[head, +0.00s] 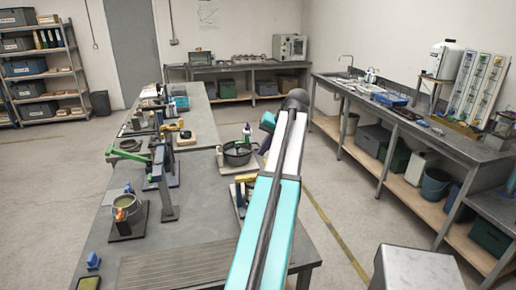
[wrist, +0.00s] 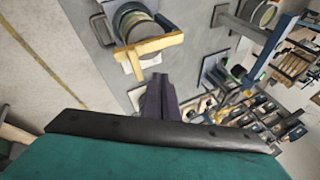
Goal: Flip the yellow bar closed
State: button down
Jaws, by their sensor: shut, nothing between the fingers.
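A yellow bar (wrist: 151,46) shows in the wrist view, above and a little left of my gripper. It sits beside a dark round pot-like piece (wrist: 133,22). In the head view a yellow piece (head: 246,178) shows by a dark pan (head: 238,154), partly hidden by my arm. My gripper (wrist: 160,88) has its dark purple fingers together and empty, with a visible gap in the picture between them and the yellow bar. I cannot tell the bar's exact angle.
Another yellow-topped fixture (head: 172,127) stands farther back. A long side bench (head: 400,120) lines the right; floor between is open.

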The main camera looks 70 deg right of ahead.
jog(key=s+d+f+b, duration=0.2)
jog(key=s+f, duration=0.2)
jog(key=f, duration=0.1)
jog(key=shift+s+f, duration=0.25)
jog(key=shift+f, duration=0.15)
dwell(0.3)
jog(key=s+d+r, duration=0.1)
jog(key=s+r, duration=0.8)
jog(key=shift+d+b, duration=0.15)
jog(key=shift+b, duration=0.15)
dwell(0.5)
